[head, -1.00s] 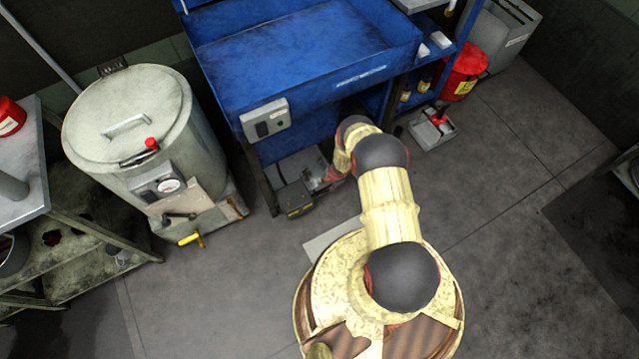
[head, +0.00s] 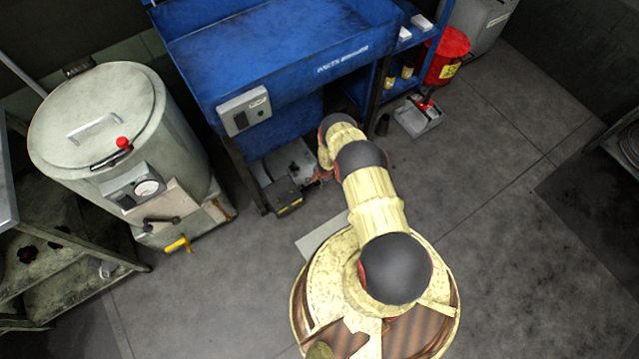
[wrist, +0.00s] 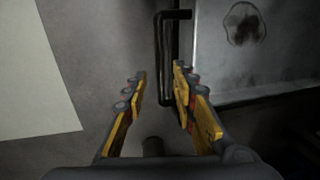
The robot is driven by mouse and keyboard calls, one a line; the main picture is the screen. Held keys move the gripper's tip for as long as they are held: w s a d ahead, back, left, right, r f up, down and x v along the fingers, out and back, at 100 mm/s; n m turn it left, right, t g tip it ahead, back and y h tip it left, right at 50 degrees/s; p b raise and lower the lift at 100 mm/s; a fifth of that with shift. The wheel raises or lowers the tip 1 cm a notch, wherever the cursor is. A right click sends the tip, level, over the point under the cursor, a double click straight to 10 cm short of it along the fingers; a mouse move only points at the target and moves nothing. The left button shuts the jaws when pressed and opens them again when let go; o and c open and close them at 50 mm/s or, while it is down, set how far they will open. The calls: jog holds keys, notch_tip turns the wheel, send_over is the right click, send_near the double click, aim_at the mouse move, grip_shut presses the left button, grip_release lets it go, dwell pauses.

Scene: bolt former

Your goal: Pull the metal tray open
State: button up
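The grey metal tray (head: 291,160) lies low under the blue wash basin in the head view. In the wrist view the tray (wrist: 285,55) fills the upper right, with a dark round stain on its floor. A black bar handle (wrist: 163,62) stands out from its left side. My gripper (wrist: 160,78) is open, with one yellow finger on each side of the handle's near end. I cannot tell whether either finger touches it. In the head view my arm hides most of the gripper.
A dark box with a yellow label (head: 284,196) sits at the tray's front. The blue basin (head: 270,50) and its legs stand above. A grey drum (head: 100,120) is at left; a red bucket (head: 446,58) and small grey box (head: 418,117) at right.

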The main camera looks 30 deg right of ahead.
jog(key=c, duration=0.3)
grip_shut()
dwell(0.7)
